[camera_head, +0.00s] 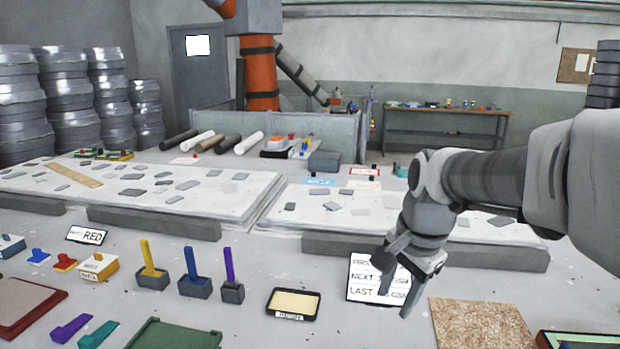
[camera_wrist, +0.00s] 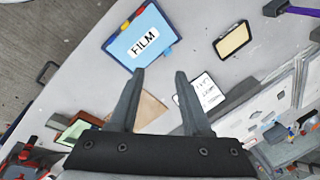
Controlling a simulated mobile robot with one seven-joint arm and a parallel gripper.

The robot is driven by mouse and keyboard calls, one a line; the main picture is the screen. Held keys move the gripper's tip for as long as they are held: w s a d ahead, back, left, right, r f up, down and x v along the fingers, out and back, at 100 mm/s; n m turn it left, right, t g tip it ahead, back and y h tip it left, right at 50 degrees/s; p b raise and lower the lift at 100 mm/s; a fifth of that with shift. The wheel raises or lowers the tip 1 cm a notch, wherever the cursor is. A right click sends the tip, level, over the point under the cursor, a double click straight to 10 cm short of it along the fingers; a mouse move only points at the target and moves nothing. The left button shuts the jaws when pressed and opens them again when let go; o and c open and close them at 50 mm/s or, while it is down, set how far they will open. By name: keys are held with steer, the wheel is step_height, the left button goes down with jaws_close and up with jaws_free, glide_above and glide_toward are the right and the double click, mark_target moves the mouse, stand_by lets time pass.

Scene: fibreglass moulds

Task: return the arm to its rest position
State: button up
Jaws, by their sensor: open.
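My gripper (camera_head: 408,283) is at the end of my arm, which reaches in from the right in the head view. The jaws are apart with nothing between them. In the head view the gripper hangs in front of a white card (camera_head: 362,280) with printed lines and covers part of it. In the wrist view the two fingers (camera_wrist: 156,100) show with a gap between them, and the card (camera_wrist: 207,92) lies beside the right finger. I cannot tell how high the gripper is above the table.
A black-rimmed tray (camera_head: 293,303) lies left of the card. A brown speckled board (camera_head: 480,324) lies to its right. Blocks with upright coloured handles (camera_head: 195,286) stand further left. Low white slabs (camera_head: 130,190) with grey pieces lie behind. The wrist view shows a blue FILM box (camera_wrist: 140,38).

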steer(key=s+r+n+t, duration=0.1)
steer(key=s+n+t, duration=0.2)
steer(key=s+n, duration=0.8)
steer(key=shift+s+h, duration=0.4)
steer(key=shift+s, duration=1.7)
